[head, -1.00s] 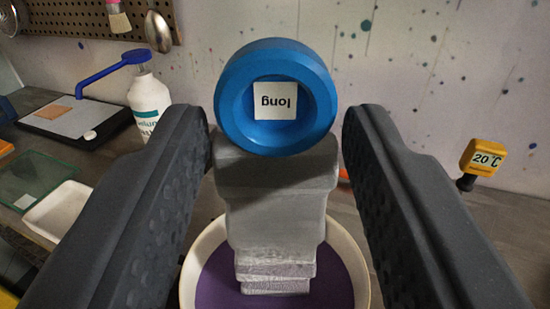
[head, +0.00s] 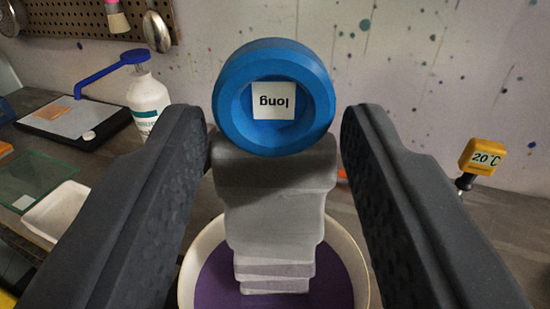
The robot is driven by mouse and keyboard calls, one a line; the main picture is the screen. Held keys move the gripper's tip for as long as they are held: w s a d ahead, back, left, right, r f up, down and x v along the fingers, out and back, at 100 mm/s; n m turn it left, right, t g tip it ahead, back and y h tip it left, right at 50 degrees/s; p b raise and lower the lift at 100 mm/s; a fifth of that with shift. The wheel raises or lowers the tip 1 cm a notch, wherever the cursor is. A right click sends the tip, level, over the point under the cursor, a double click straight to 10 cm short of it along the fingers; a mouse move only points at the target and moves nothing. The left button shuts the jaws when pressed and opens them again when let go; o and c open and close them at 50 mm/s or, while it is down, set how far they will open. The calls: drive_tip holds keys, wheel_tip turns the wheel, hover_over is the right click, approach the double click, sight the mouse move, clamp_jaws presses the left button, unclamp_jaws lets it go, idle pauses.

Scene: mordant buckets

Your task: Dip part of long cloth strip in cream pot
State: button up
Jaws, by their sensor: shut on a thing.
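My gripper (head: 275,150) is shut on a blue round holder (head: 229,95) whose label reads "long", upside down in the picture. A pale grey cloth strip (head: 275,215) hangs from the holder in stepped folds. Its lower end (head: 275,285) is over or in the cream pot (head: 357,268), and looks faintly purple-tinted there. The pot holds purple liquid (head: 215,280). I cannot tell how deep the strip's tip reaches into the liquid.
A white pump bottle (head: 146,98) with a blue spout stands at the left back near a dark scale-like tray (head: 100,122). A white dish (head: 60,208) and a green glass plate (head: 35,180) lie at the left. A yellow 20 °C thermometer (head: 482,156) is at the right. A pegboard (head: 90,22) hangs behind.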

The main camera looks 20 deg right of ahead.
drive_tip(key=shift+s+a, duration=0.1)
drive_tip(key=shift+a, duration=0.3)
drive_tip(key=shift+d, duration=0.1)
drive_tip(key=shift+d+b, duration=0.3)
drive_tip(key=shift+d, duration=0.4)
drive_tip(key=shift+a, duration=0.15)
drive_tip(key=shift+a, duration=0.65)
drive_tip(key=shift+d, duration=0.15)
drive_tip(key=shift+d, duration=0.7)
drive_tip(key=shift+a, duration=0.2)
drive_tip(key=shift+a, duration=0.65)
